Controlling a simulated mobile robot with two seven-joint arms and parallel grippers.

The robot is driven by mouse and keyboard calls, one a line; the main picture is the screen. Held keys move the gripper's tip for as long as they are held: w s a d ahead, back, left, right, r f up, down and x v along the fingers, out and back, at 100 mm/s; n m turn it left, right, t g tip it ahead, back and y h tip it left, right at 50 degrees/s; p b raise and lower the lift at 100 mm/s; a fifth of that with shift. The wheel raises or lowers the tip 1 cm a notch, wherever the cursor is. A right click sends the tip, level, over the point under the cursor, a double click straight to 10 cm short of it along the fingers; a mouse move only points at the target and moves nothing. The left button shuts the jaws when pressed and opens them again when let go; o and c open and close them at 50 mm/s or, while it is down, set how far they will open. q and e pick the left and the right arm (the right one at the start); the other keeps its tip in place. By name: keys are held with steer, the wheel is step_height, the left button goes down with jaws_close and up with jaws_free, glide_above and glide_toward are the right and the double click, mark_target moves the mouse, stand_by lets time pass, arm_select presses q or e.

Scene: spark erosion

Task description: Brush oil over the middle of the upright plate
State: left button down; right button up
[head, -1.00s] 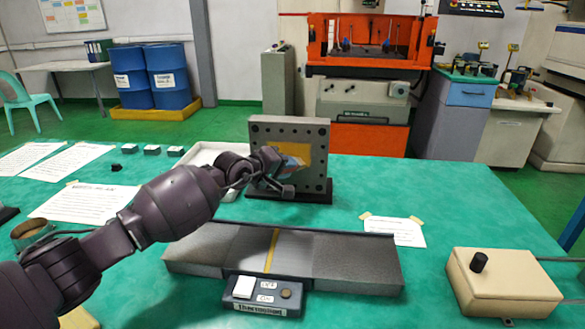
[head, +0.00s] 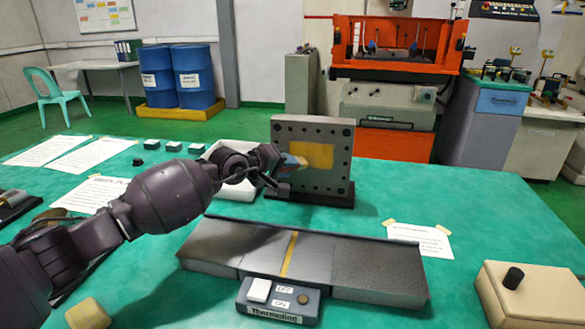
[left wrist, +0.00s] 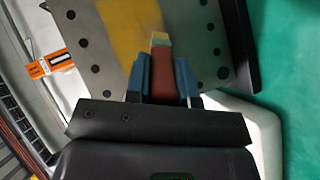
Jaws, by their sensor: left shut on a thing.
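The upright plate (head: 341,165) is grey with holes along its border and stands on a dark base at the back of the table. A yellow-gold patch (head: 314,153) covers its middle. My left gripper (head: 291,163) is at the plate's left part, in front of its face. Its blue fingers are shut on a brush (left wrist: 160,80) with a reddish-brown handle and a pale tip. In the left wrist view the tip overlaps the lower end of the patch (left wrist: 130,28); I cannot tell whether it touches. My right gripper is not in view.
A long grey plate bed (head: 380,268) with a yellow strip and a switch box (head: 277,300) lies in front of the upright plate. A beige box with a black knob (head: 535,292) is at right. A white tray (head: 215,150) is behind my left arm. Table right of the plate is clear.

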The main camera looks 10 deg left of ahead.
arm_select(q)
steer(key=a+b, duration=0.1)
steer(key=a, duration=0.3)
steer(key=shift+a, duration=0.15)
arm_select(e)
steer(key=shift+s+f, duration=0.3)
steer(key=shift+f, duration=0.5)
arm_select(q)
steer(key=shift+s, duration=0.1)
steer(key=s+p, duration=0.3)
steer(key=s, duration=0.3)
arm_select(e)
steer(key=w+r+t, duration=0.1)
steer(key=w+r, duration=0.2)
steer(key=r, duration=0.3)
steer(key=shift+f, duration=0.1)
arm_select(q)
steer(key=shift+p, duration=0.3)
